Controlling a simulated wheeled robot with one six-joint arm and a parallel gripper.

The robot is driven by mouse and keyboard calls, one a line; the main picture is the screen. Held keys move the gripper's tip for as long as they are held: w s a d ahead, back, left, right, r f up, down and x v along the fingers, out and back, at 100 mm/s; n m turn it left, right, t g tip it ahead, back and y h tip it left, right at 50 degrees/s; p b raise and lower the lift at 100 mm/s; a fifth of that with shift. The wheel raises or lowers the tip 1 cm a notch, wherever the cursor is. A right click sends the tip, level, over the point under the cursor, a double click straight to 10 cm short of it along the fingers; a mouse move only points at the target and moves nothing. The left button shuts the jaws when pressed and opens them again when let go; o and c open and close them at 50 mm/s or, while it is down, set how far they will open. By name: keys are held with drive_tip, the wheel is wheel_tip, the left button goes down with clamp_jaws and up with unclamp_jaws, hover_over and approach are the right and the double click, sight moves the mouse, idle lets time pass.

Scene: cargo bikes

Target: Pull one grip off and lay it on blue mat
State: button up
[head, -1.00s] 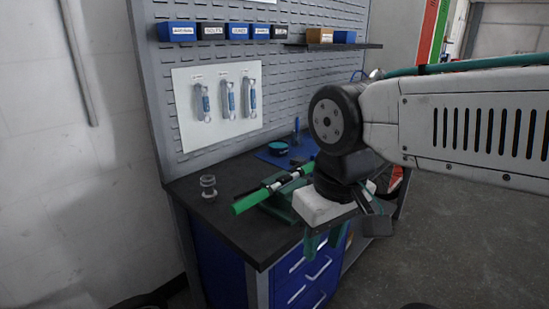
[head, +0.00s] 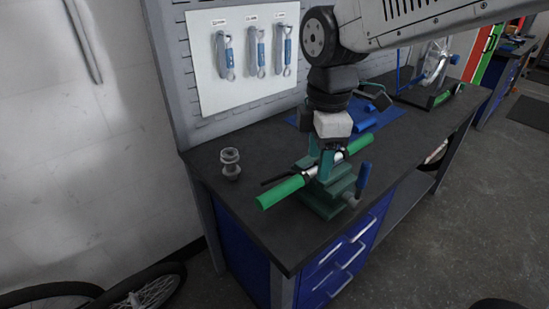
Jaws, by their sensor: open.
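A handlebar is clamped in a green vise (head: 322,199) on the dark bench. A green grip (head: 281,191) covers its near left end and another green grip (head: 359,145) covers its right end. Whether the fingers touch the bar is hard to tell. The blue mat (head: 372,119) lies on the bench behind, partly hidden by my gripper and arm.
A metal headset-like part (head: 231,163) stands at the bench's left. The vise has a blue-handled lever (head: 362,179). A white board (head: 248,58) with several blue-handled tools hangs on the pegboard. Bicycle wheels (head: 140,292) lie at lower left. Bench between metal part and mat is clear.

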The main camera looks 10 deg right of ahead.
sight(274, 190)
drive_tip(key=w+a+f+n, duration=0.1)
drive_tip(key=a+n, duration=0.1)
drive_tip(key=w+a+f+n, duration=0.1)
drive_tip(key=a+n, duration=0.1)
drive_tip(key=a, duration=0.1)
drive_tip(key=w+a+f+n, duration=0.1)
drive_tip(key=a+n, duration=0.1)
drive_tip(key=a, duration=0.1)
drive_tip(key=shift+w+f, duration=0.15)
drive_tip(key=shift+n, duration=0.3)
wheel_tip(274, 190, down, 8)
drive_tip(key=shift+r, duration=0.15)
clamp_jaws()
drive_tip(key=shift+s+a, duration=0.65)
drive_tip(key=shift+a, duration=0.35)
drive_tip(key=shift+s+a, duration=0.6)
drive_tip(key=shift+a, duration=0.35)
drive_tip(key=shift+s+a, duration=0.1)
drive_tip(key=shift+a, duration=0.05)
drive_tip(key=shift+s+a, duration=0.6)
drive_tip(key=shift+a, duration=0.25)
drive_tip(key=shift+s+a, duration=0.55)
drive_tip(key=shift+a, duration=0.3)
drive_tip(key=shift+s+a, duration=0.1)
